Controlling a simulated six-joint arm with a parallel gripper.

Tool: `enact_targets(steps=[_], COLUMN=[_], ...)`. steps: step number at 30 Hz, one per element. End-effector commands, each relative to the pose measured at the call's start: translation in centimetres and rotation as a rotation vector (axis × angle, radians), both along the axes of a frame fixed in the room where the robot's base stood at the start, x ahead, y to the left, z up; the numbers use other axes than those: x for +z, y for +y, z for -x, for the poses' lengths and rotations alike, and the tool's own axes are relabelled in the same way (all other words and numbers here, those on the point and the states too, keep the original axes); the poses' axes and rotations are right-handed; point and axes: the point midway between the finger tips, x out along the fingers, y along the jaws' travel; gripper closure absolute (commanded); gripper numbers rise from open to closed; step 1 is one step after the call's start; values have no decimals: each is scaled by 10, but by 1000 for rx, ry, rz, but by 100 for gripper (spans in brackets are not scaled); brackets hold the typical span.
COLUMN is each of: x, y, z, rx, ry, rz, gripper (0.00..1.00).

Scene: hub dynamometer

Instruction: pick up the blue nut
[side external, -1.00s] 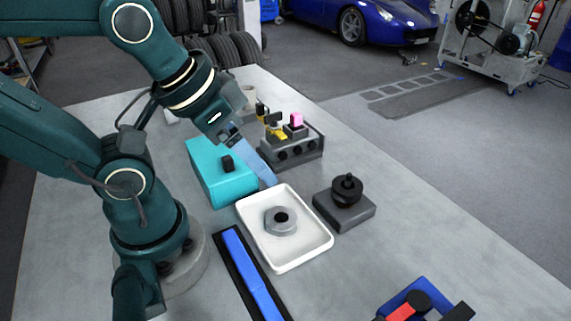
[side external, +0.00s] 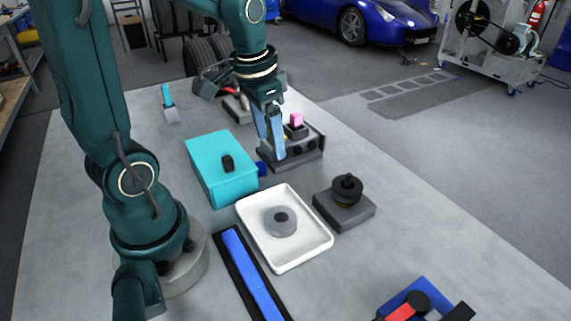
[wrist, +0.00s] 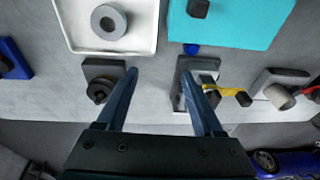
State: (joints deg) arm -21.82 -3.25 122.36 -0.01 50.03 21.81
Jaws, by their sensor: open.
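A small blue piece, which looks like the blue nut (side external: 262,168), sits at the right side of the teal box (side external: 228,182). In the wrist view the blue nut (wrist: 190,49) shows just below the edge of the teal box (wrist: 232,30), partly hidden. My gripper (side external: 272,148) is open and empty. It points down over the grey holder with knobs (side external: 305,150), beyond the blue piece. In the wrist view my gripper (wrist: 159,75) has its fingers spread, with the right finger overlapping the holder. The blue piece lies ahead of the fingertips.
A white tray (side external: 318,246) holds a grey ring-shaped nut (side external: 281,221). A black knobbed part on a dark base (side external: 345,208) stands right of it. A long blue bar (side external: 250,272) lies in front. A blue-and-red fixture (side external: 408,300) is at the front right. The table's right side is clear.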

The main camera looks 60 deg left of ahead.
Motion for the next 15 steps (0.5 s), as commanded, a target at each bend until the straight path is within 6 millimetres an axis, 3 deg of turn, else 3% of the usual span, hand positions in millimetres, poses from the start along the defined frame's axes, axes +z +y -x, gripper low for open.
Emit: enact_targets(steps=[3, 7, 15], x=[-24, -45, -69], y=[30, 54, 72], z=[-8, -11, -11], rx=[10, 6, -1], ry=[80, 137, 178], rz=[22, 46, 72], gripper=[31, 31, 31])
